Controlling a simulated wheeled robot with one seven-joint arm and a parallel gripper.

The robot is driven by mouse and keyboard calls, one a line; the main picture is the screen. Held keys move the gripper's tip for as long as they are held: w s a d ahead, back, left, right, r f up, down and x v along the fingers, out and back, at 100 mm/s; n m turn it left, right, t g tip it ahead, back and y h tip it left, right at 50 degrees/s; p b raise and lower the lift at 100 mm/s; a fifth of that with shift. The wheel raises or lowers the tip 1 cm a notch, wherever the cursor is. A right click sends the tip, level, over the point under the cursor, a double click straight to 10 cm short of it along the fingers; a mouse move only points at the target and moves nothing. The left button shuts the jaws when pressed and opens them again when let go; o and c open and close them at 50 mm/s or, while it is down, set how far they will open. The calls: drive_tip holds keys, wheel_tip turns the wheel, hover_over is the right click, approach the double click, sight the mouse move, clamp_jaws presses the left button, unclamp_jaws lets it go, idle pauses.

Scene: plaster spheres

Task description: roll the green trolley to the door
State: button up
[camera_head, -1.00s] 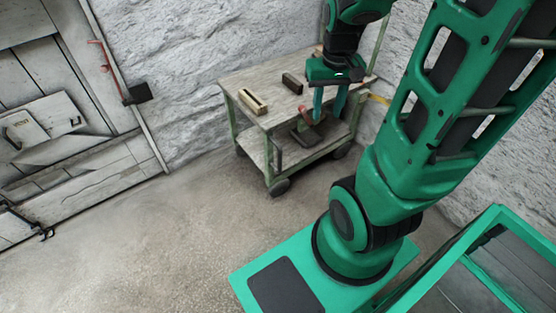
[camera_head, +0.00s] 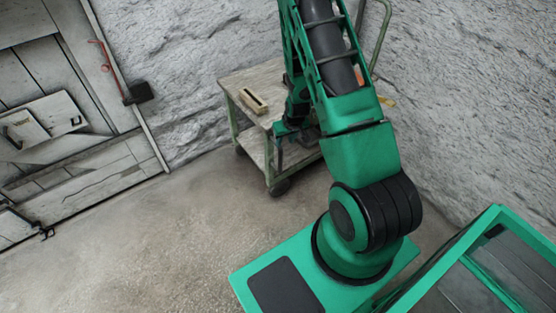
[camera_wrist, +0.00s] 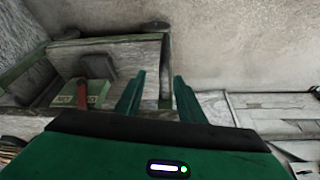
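The green trolley, with a weathered wooden top (camera_head: 248,84) and a lower shelf, stands against the stone wall. My arm hides its right part; a bent green handle (camera_head: 383,40) shows behind the arm. A grey plank door (camera_head: 60,75) is at the left in the head view. My gripper (camera_head: 279,152) is low at the trolley's front corner. In the wrist view my gripper (camera_wrist: 158,98) has its two fingers apart. A green trolley leg (camera_wrist: 165,62) shows between them; I cannot tell whether they touch it.
A pale slotted block (camera_head: 254,101) lies on the trolley top. A red and green object (camera_wrist: 82,94) and a dark block (camera_wrist: 99,66) are by the trolley in the wrist view. The concrete floor (camera_head: 175,215) between trolley and door is clear. A dark latch (camera_head: 139,93) sticks out beside the door.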

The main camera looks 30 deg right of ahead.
approach(279, 158)
drive_tip(key=shift+w+d+f, duration=0.3)
drive_tip(key=shift+f, duration=0.25)
drive_tip(key=shift+w+d+f, duration=0.3)
drive_tip(key=shift+f, duration=0.25)
drive_tip(key=x, duration=1)
drive_tip(key=shift+w+f, duration=0.3)
drive_tip(key=shift+w, duration=0.1)
drive_tip(key=shift+t, duration=0.3)
clamp_jaws()
